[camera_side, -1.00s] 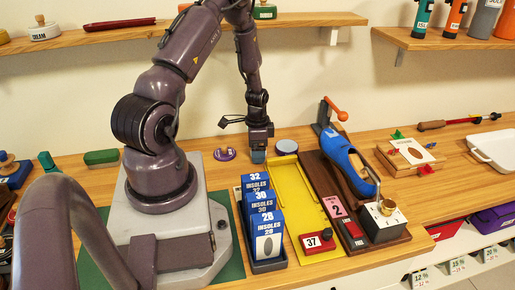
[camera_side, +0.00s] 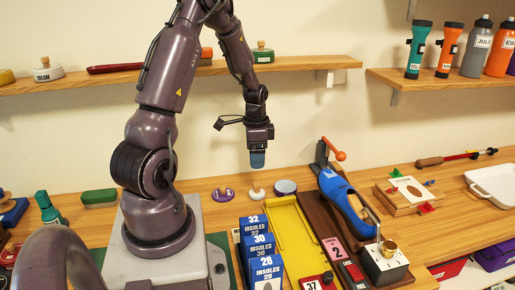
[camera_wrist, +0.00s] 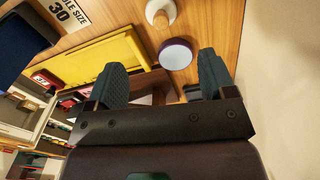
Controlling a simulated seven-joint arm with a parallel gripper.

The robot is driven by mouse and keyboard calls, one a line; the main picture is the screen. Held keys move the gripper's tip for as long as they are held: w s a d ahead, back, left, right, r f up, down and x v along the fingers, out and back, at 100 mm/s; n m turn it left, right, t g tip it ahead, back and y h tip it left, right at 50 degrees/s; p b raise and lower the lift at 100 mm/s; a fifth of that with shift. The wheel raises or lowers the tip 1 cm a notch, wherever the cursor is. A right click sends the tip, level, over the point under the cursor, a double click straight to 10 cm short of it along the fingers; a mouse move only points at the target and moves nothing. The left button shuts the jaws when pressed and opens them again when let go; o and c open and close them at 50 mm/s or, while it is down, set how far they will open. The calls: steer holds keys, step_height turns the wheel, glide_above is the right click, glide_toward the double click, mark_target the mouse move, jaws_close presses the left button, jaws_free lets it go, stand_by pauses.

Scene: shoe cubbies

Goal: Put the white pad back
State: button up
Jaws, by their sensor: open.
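A white pad with a wooden knob (camera_side: 257,193) stands upright on the wooden bench, just left of a round flat tin (camera_side: 285,187). It also shows in the wrist view (camera_wrist: 160,12), at the top edge, beyond the tin (camera_wrist: 175,54) with its pale top and purple rim. My gripper (camera_side: 257,161) hangs above the white pad in the side view, apart from it. In the wrist view my gripper (camera_wrist: 162,76) has its two fingers spread, with nothing held between them.
A purple pad (camera_side: 223,194) sits left of the white pad. Blue insole boxes (camera_side: 258,243), a yellow tray (camera_side: 284,215) and a blue shoe (camera_side: 342,197) stand in front. The upper shelf (camera_side: 200,70) holds a white labelled pad (camera_side: 47,75) and a green one (camera_side: 263,57).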

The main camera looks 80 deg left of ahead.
steer(key=w+d+r+t+y, duration=0.15)
steer(key=w+d+r, duration=0.25)
steer(key=d+r, duration=1.05)
steer(key=s+d+r+n+t, duration=0.1)
steer(key=s+d+r+t, duration=0.1)
steer(key=s+d+r, duration=0.2)
steer(key=s+d+r+t+h, duration=0.1)
steer(key=s+d+r, duration=0.3)
steer(key=d, duration=0.5)
steer(key=shift+n+t, duration=0.4)
steer(key=shift+t, duration=0.05)
